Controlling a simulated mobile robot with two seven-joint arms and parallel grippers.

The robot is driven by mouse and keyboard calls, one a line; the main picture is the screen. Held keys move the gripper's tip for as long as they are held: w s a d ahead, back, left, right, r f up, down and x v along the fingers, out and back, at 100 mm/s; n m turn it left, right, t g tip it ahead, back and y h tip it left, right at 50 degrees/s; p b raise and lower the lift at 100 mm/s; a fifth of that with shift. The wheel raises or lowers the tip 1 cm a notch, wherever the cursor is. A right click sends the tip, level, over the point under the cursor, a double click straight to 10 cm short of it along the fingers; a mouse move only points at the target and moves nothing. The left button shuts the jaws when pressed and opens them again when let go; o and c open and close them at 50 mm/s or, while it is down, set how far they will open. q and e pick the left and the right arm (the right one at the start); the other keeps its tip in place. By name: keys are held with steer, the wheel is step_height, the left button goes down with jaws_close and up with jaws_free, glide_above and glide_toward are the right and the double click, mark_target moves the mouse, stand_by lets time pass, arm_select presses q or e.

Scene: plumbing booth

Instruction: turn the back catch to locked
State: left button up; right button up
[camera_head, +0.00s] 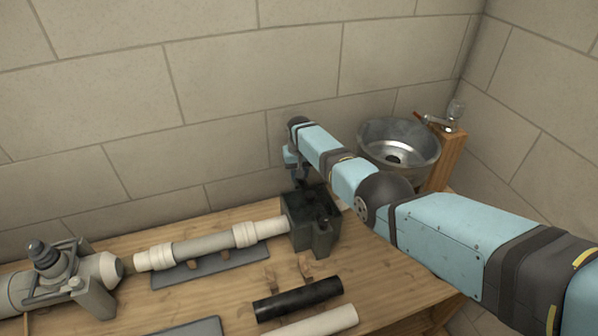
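My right arm comes in from the right, and its gripper (301,184) points down at the back of a dark block-like fixture (322,236) on the bench. The fingers are small and dark against the fixture, so I cannot tell whether they are open or touching it. The back catch cannot be made out clearly; the gripper and wrist cover the back of the fixture. A white pipe (205,246) with collars runs into the fixture's left side. My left gripper is not in view.
A grey clamp-like fitting (62,268) with a black knob stands at the left. A black tube (298,298) and a white tube (318,323) lie in front, near small wooden pieces (306,266). A metal basin (399,146) stands behind my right arm. Block walls close the back and right.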

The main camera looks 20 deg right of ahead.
stand_by(0.5)
steer(key=o, duration=0.9)
step_height(320, 180, up, 6)
steer(key=shift+r+p, duration=0.25)
steer(key=shift+p, duration=0.65)
steer(key=shift+d+r, duration=0.15)
steer(key=shift+r, duration=3.5)
